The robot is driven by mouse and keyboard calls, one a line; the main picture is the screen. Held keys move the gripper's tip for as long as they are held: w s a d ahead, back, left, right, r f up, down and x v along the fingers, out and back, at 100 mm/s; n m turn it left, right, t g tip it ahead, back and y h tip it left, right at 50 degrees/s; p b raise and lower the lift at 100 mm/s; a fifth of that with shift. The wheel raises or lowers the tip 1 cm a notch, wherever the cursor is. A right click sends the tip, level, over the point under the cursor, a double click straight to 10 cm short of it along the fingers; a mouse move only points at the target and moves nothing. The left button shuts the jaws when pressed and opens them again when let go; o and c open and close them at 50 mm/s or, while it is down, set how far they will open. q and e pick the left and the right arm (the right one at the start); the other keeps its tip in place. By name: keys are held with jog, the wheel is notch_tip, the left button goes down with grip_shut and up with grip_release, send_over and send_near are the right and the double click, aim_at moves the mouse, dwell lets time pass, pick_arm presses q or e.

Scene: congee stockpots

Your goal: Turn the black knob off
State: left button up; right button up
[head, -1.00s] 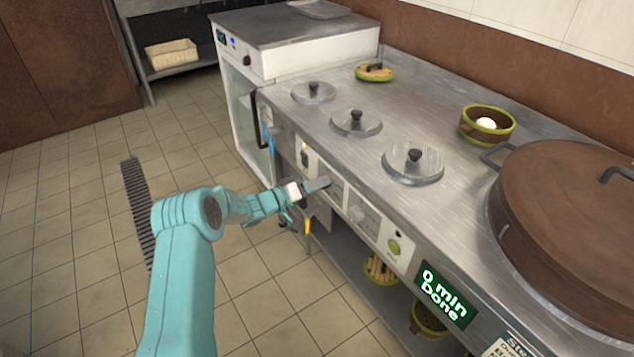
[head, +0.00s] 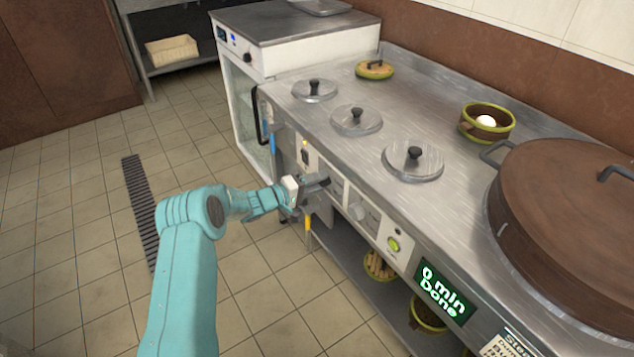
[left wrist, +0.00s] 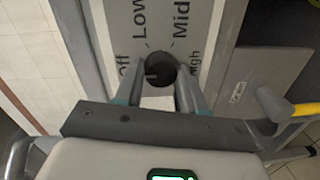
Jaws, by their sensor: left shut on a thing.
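The black knob (left wrist: 161,68) shows in the left wrist view on a pale panel (left wrist: 207,30) with the words Off, Low, Mid and High around it. A small light mark is on the knob's left part, on the side of Off. My left gripper (left wrist: 159,82) has one finger on each side of the knob and is shut on it. My right gripper is not in view.
A yellow-handled tool (left wrist: 306,109) hangs close to my left gripper. Lidded pots (head: 356,121) stand in the countertop above. The tiled floor is clear.

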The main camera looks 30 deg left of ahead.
pick_arm(q)
jog(key=shift+f, duration=0.15)
jog(key=o, duration=1.1)
jog(key=shift+c, duration=0.2)
jog(key=p+v, duration=0.2)
jog(key=v, duration=1.4)
jog(key=shift+s, duration=0.2)
